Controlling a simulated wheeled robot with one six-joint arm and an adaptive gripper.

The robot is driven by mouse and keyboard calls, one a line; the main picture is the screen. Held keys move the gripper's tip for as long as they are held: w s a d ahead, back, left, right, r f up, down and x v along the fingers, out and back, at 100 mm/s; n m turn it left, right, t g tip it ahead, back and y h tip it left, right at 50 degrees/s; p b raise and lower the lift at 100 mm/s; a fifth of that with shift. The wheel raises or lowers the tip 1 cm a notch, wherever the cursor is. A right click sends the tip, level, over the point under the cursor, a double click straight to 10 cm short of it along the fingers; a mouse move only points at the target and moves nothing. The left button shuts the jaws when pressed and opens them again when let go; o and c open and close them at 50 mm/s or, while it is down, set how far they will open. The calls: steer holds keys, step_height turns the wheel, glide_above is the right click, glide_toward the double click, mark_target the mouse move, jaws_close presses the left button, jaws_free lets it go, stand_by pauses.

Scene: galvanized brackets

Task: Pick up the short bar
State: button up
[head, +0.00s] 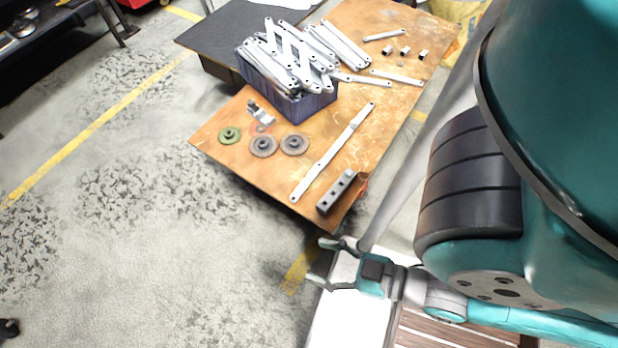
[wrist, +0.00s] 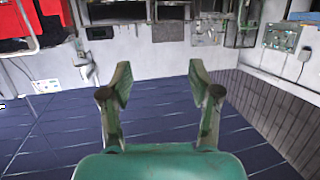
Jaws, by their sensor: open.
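A short, flat galvanized bar (head: 384,34) lies near the far right end of the wooden table (head: 230,150). A somewhat longer bar (head: 397,77) lies nearer, right of the crate, and a much longer bar (head: 333,150) lies along the table's near right part. My gripper (head: 318,262) is open and empty, off the table's near corner and far from the short bar. Its two spread fingers also show in the wrist view (wrist: 158,80), with nothing between them. No bar shows in the wrist view.
A blue-grey crate (head: 292,108) heaped with bars stands mid-table. Several small square pieces (head: 404,51) lie by the short bar. Round discs (head: 263,146), a bracket (head: 260,113) and a grey block with holes (head: 337,191) lie nearer. Floor (head: 150,260) left of the table is open.

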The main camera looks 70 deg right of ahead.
stand_by(0.5)
steer(key=w+d+f+m+g+h, duration=0.1)
steer(key=w+d+f+m+g, duration=0.15)
steer(key=f, duration=0.65)
steer(key=w+d+f+m+g+h, duration=0.1)
steer(key=w+d+f+m+h, duration=0.2)
steer(key=f, duration=0.5)
steer(key=m+g+y, duration=0.4)
steer(key=m+g, duration=0.7)
steer(key=m, duration=0.5)
glide_above(307, 181)
step_height(307, 181, down, 13)
steer(key=shift+f, duration=5.2)
jaws_close()
